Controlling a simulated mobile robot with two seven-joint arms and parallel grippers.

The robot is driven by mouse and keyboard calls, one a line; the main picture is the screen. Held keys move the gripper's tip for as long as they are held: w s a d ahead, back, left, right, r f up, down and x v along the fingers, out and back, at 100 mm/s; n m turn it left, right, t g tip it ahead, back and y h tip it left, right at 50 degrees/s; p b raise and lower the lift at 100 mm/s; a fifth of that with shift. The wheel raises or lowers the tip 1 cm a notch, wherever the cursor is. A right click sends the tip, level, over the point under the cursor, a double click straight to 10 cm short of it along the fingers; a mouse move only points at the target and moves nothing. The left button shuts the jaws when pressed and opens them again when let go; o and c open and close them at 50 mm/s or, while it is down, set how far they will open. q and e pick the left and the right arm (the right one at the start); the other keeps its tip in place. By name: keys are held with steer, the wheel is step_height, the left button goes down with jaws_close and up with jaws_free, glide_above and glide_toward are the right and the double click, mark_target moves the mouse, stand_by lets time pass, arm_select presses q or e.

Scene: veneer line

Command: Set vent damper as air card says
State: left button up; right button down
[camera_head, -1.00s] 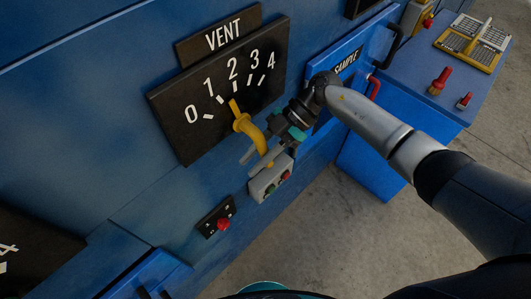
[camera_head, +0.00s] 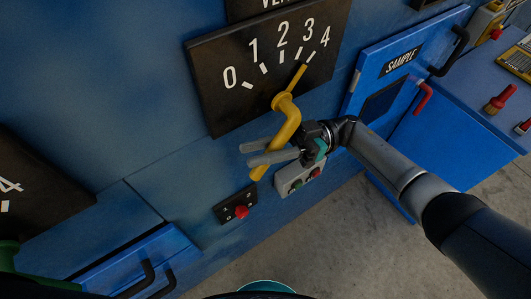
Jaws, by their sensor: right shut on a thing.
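The vent damper is a yellow lever (camera_head: 288,123) on a black dial plate (camera_head: 222,108) marked 0 to 4. Its pointer tip is in line with the mark of the 4. The long handle part hangs down to the left of the hub. My right gripper (camera_head: 268,152) is shut on the lower part of this handle, its grey fingers reaching across it from the right. The VENT sign above the plate is cut off by the top edge. I see no air card in this view. My left gripper is not in view.
A grey box with buttons (camera_head: 293,182) sits just below my right gripper. A black plate with a red knob (camera_head: 237,206) is beside it. The blue SAMPLE door (camera_head: 362,70) is at the right. Another dark numbered plate (camera_head: 45,200) is at the left.

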steer(key=shift+s+a+r+g+y+b, duration=0.2)
steer(key=shift+a+r+g+y+b, duration=0.1)
steer(key=shift+r+y, duration=0.25)
steer(key=c, duration=0.7)
jaws_free()
steer(key=shift+o, duration=0.2)
steer(key=shift+d, duration=0.1)
steer(key=b+v, duration=0.9)
steer(key=v, duration=0.6)
steer(key=shift+w+d+f, duration=0.1)
